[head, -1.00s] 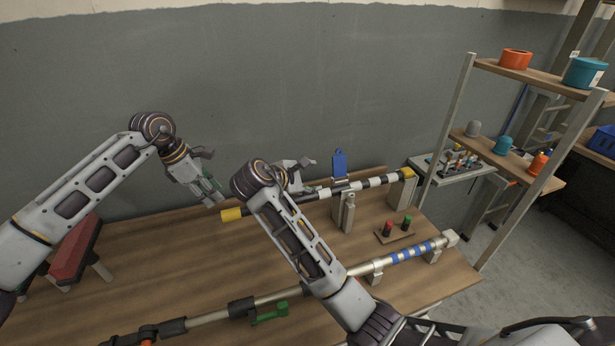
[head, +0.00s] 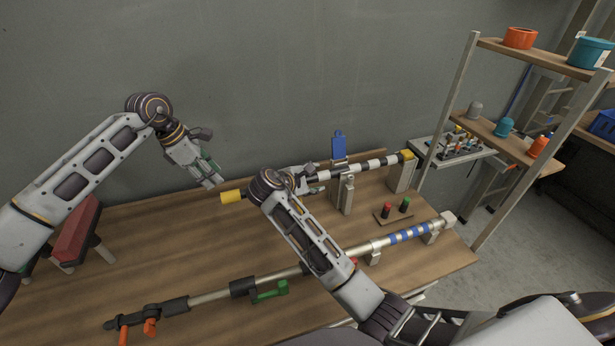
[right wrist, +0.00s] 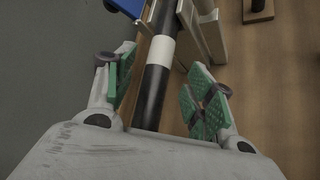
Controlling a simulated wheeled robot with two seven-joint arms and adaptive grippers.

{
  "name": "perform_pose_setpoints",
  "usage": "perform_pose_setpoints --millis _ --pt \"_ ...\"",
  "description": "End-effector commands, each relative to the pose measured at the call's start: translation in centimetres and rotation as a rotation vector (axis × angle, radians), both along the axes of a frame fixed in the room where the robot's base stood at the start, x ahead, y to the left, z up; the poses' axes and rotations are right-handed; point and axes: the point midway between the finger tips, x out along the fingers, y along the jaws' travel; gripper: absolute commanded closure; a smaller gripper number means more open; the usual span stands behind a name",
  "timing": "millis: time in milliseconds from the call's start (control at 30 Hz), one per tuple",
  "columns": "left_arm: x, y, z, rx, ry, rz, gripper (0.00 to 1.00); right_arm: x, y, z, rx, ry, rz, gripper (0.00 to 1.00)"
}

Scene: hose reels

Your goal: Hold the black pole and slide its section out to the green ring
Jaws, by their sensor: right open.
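The black pole (head: 253,191) has white bands and a yellow sleeve at each end; it lies along the back of the bench on upright supports. My right gripper (head: 309,181) is over its middle, partly hidden by my forearm. In the right wrist view the pole runs between the open green-padded fingers (right wrist: 162,88), with a white band just ahead; I see no grip on it. My left gripper (head: 210,172) is open and empty, above and left of the pole's near yellow end (head: 232,197). I cannot make out a green ring on this pole.
A blue tab (head: 339,146) stands beside the pole, close ahead of my right gripper. Red and green buttons (head: 396,208) sit in front. A silver pole (head: 210,297) with blue bands and a green lever (head: 270,292) lies nearer. A red-topped stand (head: 76,232) is at left.

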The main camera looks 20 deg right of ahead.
Motion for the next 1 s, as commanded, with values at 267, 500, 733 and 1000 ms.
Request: perform_pose_setpoints --millis 267,500,733,1000 --pt "0.0 0.0 0.0 0.0 0.0 0.0 0.64 1.6 -2.2 -1.5 -0.002 0.0 0.0 0.46" --pt "0.0 0.0 0.0 0.0 0.0 0.0 0.64 2.3 -3.1 -2.1 0.0 -0.001 0.001 0.46" --pt "0.0 0.0 0.0 0.0 0.0 0.0 0.64 2.4 -3.2 -2.2 0.0 -0.001 0.001 0.46" --pt "0.0 0.0 0.0 0.0 0.0 0.0 0.64 2.4 -3.2 -2.2 0.0 -0.001 0.001 0.68"
